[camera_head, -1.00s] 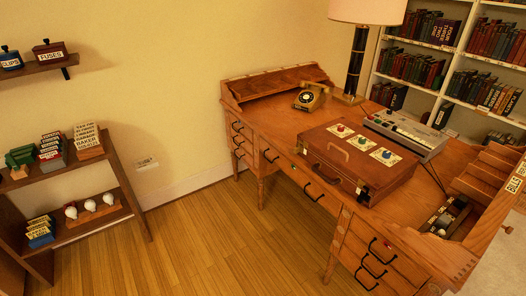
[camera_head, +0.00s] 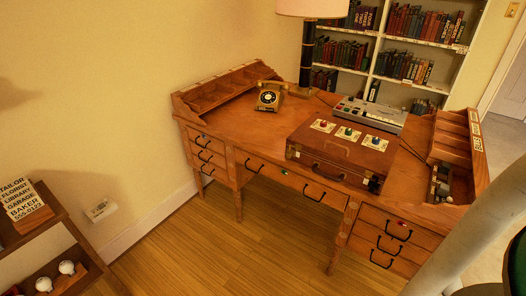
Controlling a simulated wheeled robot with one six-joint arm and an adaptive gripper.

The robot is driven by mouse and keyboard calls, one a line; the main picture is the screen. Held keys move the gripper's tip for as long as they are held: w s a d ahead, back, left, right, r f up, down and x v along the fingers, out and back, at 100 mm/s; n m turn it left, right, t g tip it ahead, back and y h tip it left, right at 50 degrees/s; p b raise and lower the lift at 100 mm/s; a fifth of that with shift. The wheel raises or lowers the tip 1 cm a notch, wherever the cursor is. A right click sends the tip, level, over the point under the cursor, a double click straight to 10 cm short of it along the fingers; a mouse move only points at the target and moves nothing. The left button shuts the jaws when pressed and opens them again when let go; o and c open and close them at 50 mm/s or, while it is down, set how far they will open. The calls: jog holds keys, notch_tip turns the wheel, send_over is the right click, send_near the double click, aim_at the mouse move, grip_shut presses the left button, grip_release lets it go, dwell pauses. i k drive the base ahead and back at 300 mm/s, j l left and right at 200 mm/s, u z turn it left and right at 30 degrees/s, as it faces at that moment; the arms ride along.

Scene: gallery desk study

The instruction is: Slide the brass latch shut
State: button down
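A brown wooden case (camera_head: 312,163) lies closed on the desk (camera_head: 235,130), with three labelled coloured knobs on its top and a dark handle on its front. Small brass-coloured fittings show near its front corners, one at the left (camera_head: 293,152) and one at the right (camera_head: 375,184). They are too small to tell which is the latch or whether it is shut. Part of my arm shows at the lower right edge, in front of the desk's right end. My gripper is not in view.
A gold telephone (camera_head: 268,96), a grey keyed machine (camera_head: 370,114) and a lamp (camera_head: 308,55) stand on the desk. Drawers with black handles line its front. A low shelf (camera_head: 55,215) is at left. The wooden floor (camera_head: 235,245) before the desk is clear.

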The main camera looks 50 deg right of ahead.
aim_at(289, 153)
jog(key=i+l, duration=0.85)
jog(key=l+z, duration=0.05)
jog(key=l, duration=0.05)
